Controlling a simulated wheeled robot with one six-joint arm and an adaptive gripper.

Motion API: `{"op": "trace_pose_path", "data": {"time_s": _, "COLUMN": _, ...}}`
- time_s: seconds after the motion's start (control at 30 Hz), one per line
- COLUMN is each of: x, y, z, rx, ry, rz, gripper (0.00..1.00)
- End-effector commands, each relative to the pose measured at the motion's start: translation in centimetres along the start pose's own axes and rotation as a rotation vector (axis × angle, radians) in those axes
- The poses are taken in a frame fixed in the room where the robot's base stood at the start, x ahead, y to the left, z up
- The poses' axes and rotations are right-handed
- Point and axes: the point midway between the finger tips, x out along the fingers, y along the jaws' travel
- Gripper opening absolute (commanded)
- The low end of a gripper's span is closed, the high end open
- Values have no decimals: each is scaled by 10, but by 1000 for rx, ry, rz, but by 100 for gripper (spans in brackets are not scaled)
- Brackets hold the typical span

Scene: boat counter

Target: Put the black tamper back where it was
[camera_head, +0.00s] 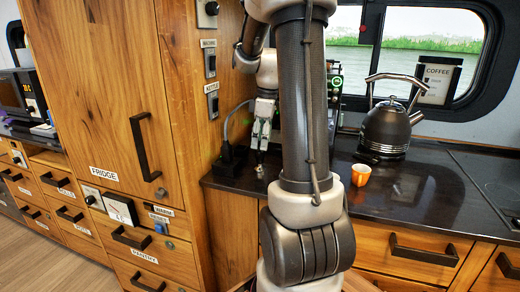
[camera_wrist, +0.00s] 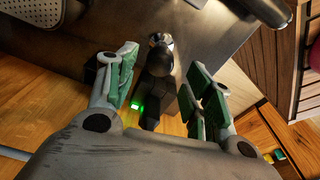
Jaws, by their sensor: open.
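My gripper (camera_head: 262,132) points down over the left end of the dark counter, beside the wooden cabinet. In the wrist view my gripper (camera_wrist: 165,75) is open, with its green-padded fingers apart. A dark object with a shiny rounded end, seemingly the black tamper (camera_wrist: 160,52), shows between the fingers, with a visible gap on either side. In the head view a small, partly hidden item, likely the tamper's lower part (camera_head: 260,171), is on the counter just below the fingertips. I cannot tell the tamper's full shape.
A black socket block (camera_head: 231,160) with a cable stands close left of my gripper. An orange cup (camera_head: 361,175) and a dark kettle (camera_head: 386,130) stand to the right. A coffee canister (camera_head: 437,80) is behind the kettle. The counter's front right is clear.

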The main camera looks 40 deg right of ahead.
Motion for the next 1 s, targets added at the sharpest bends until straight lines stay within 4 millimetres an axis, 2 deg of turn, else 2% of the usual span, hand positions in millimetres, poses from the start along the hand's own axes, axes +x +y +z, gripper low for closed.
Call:
{"op": "trace_pose_path", "data": {"time_s": 0.03, "x": -13, "y": 1, "z": 0, "rx": 0, "ry": 2, "rz": 6, "gripper": 52}}
{"op": "trace_pose_path", "data": {"time_s": 0.2, "x": -50, "y": 1, "z": 0, "rx": 0, "ry": 1, "rz": 4, "gripper": 52}}
{"op": "trace_pose_path", "data": {"time_s": 0.43, "x": -77, "y": -1, "z": 0, "rx": 2, "ry": 0, "rz": 3, "gripper": 52}}
{"op": "trace_pose_path", "data": {"time_s": 0.53, "x": -87, "y": -17, "z": -6, "rx": 33, "ry": 3, "rz": 19, "gripper": 52}}
{"op": "trace_pose_path", "data": {"time_s": 0.67, "x": -102, "y": -69, "z": -16, "rx": 150, "ry": 21, "rz": 70, "gripper": 52}}
{"op": "trace_pose_path", "data": {"time_s": 0.77, "x": -108, "y": -122, "z": -18, "rx": 283, "ry": 58, "rz": 118, "gripper": 52}}
{"op": "trace_pose_path", "data": {"time_s": 0.8, "x": -109, "y": -142, "z": -16, "rx": 338, "ry": 77, "rz": 135, "gripper": 52}}
{"op": "trace_pose_path", "data": {"time_s": 0.9, "x": -103, "y": -184, "z": -7, "rx": 467, "ry": 133, "rz": 162, "gripper": 52}}
{"op": "trace_pose_path", "data": {"time_s": 1.0, "x": -94, "y": -213, "z": 4, "rx": 573, "ry": 184, "rz": 174, "gripper": 52}}
